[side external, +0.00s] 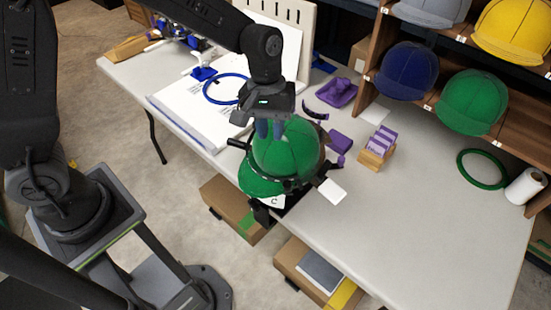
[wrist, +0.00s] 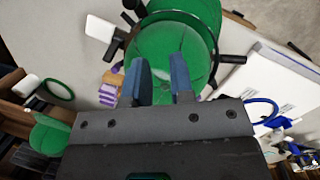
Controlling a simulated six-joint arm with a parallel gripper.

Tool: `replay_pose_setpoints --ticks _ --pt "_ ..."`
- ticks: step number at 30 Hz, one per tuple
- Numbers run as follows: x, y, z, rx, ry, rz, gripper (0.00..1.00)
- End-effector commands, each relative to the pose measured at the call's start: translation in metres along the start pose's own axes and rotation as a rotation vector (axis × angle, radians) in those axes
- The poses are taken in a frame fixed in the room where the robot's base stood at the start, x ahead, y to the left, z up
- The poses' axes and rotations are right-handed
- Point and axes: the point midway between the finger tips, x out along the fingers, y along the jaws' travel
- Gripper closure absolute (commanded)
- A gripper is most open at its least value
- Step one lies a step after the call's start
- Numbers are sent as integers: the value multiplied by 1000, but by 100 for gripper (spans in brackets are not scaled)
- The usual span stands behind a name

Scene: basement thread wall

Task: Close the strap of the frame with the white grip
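A green cap (side external: 287,150) sits on a dark cap frame at the table's front edge; the cap also fills the upper middle of the wrist view (wrist: 168,52). A black strap (side external: 290,187) runs around the cap's lower part; whether its ends meet is unclear. The white grip (side external: 333,190) sticks out to the right, and shows at upper left in the wrist view (wrist: 100,28). A black handle (wrist: 232,59) is on the opposite side. The gripper hides part of the cap.
A wooden holder with purple cards (side external: 378,150) and purple parts (side external: 338,92) lie behind the cap. A blue hoop (side external: 226,89) rests on white sheets at left. Shelves of caps (side external: 470,102) stand at back right. A green hoop (side external: 482,169) lies right; the table's front right is clear.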

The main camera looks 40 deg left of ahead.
Motion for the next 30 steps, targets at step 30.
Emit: replay_pose_setpoints --ticks 30 --pt "39 -71 100 2188 752 38 100"
